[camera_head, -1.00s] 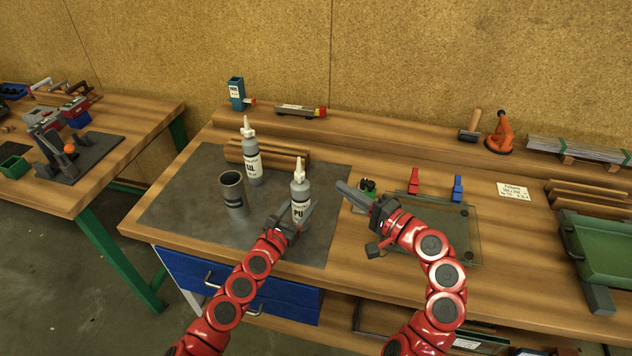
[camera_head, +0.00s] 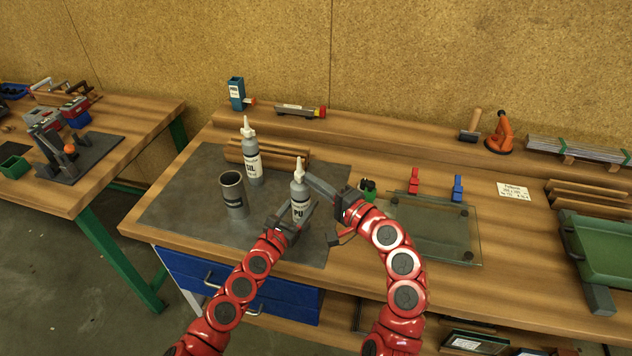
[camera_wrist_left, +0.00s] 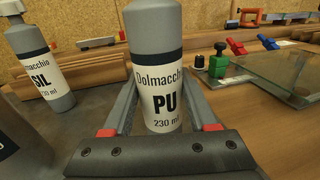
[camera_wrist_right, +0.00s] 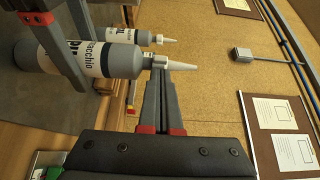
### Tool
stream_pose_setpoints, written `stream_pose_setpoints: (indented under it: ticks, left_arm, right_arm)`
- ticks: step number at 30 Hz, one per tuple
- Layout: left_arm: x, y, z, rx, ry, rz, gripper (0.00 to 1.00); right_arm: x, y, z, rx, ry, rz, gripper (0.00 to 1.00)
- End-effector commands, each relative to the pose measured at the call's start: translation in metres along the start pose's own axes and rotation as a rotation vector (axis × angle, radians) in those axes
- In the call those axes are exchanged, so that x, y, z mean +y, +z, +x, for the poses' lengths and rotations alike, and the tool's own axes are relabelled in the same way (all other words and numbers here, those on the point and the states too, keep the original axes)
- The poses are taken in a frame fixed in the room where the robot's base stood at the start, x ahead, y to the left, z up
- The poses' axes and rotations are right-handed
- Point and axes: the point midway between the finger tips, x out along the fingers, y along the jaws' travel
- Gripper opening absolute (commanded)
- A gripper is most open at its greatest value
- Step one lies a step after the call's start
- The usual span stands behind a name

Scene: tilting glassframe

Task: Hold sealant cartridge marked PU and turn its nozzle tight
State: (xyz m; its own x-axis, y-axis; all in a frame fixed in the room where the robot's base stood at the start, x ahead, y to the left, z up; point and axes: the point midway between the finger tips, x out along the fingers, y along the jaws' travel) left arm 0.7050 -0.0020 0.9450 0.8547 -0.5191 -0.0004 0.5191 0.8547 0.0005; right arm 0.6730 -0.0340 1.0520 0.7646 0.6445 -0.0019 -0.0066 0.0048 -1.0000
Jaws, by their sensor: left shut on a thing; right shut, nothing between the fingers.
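The PU cartridge (camera_head: 299,197) stands upright on the grey mat, a grey bottle with a white label reading PU, clear in the left wrist view (camera_wrist_left: 157,90). My left gripper (camera_head: 300,214) is shut around its lower body. The white nozzle (camera_wrist_right: 180,66) sits on top of the cartridge. My right gripper (camera_wrist_right: 162,82) is shut with nothing between its fingers, its tips right beside the nozzle base.
A second cartridge marked SIL (camera_head: 252,158) stands behind to the left, next to a grey open cylinder (camera_head: 233,194). A glass pane (camera_head: 430,228) with red and blue clamps lies to the right. Wood strips (camera_head: 270,153) lie behind the cartridges.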

Motion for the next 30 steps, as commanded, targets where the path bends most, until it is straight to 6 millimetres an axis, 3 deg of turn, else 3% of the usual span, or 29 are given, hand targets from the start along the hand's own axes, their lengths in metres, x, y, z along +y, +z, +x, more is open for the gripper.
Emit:
stream_pose_setpoints:
  ticks: [6, 21, 26, 30]
  left_arm:
    - [-0.001, 0.0, 0.0, 0.0, -0.001, 0.001, 0.0]
    - [-0.003, 0.0, 0.001, 0.0, -0.006, 0.002, 0.0]
    - [-0.002, 0.0, 0.0, 0.0, -0.005, 0.001, 0.0]
    - [-0.001, 0.0, 0.0, 0.0, -0.003, 0.001, 0.0]
  right_arm:
    - [-0.001, 0.014, 0.004, 0.102, -0.002, -0.001, 0.0]
    - [0.001, 0.016, 0.003, 0.102, 0.0, 0.001, 0.0]
    - [0.001, 0.017, -0.015, 0.104, 0.0, 0.002, 0.0]
    - [0.002, 0.019, -0.047, 0.109, 0.0, 0.003, 0.0]
